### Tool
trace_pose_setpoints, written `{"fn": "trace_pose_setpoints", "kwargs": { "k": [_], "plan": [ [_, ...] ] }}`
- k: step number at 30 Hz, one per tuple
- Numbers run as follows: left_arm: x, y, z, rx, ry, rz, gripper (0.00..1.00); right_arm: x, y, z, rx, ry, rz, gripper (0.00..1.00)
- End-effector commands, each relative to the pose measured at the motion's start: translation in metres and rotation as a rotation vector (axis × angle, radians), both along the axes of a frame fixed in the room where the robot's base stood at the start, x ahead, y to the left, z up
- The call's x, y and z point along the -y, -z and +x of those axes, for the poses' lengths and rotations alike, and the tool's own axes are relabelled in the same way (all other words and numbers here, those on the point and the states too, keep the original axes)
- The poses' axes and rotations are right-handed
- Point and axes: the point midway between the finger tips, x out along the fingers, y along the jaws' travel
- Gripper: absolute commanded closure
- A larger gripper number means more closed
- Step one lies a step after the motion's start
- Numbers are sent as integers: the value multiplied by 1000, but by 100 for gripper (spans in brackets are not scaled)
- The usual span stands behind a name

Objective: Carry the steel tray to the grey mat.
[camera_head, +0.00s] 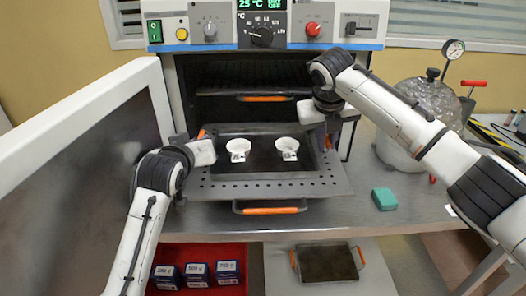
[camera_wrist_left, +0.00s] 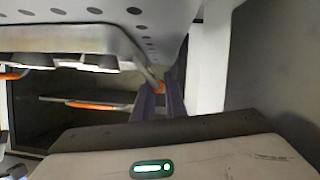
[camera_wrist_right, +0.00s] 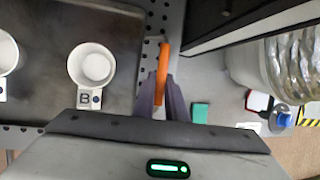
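The steel tray (camera_head: 263,167) is dark, with orange end handles, and bears two white cups (camera_head: 239,148) (camera_head: 287,147). It is over the perforated pulled-out shelf (camera_head: 260,189) in front of the oven; I cannot tell if they touch. My left gripper (camera_head: 197,140) is at the tray's left handle; its fingers (camera_wrist_left: 160,95) are close together around the orange handle. My right gripper (camera_head: 328,132) is at the right handle; its fingers (camera_wrist_right: 161,90) close around that orange handle (camera_wrist_right: 162,65). I cannot pick out the grey mat with certainty.
The oven door (camera_head: 80,170) stands open at left. A metal pressure vessel (camera_head: 425,105) and a green block (camera_head: 384,199) are on the bench at right. Below are a red drawer (camera_head: 190,254) with small boxes and another dark, orange-handled plate (camera_head: 327,264).

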Motion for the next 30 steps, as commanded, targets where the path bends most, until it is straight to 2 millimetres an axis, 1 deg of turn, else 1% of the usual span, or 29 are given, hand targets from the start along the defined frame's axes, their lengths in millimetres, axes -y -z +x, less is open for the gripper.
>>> {"fn": "trace_pose_setpoints", "kwargs": {
  "k": [7,14,17,25,30],
  "plan": [
    [0,0,0,-1,-1,0,100,0,0,0,0,1,0,100],
    [0,-7,0,2,0,0,100,0,-8,1,3,0,0,100],
    [0,-15,0,2,0,0,100,0,-15,1,3,0,0,100],
    [0,-43,0,2,0,1,100,1,-43,1,3,2,0,100],
    [0,-52,0,1,0,1,100,1,-53,1,3,2,0,100]
  ]
}}
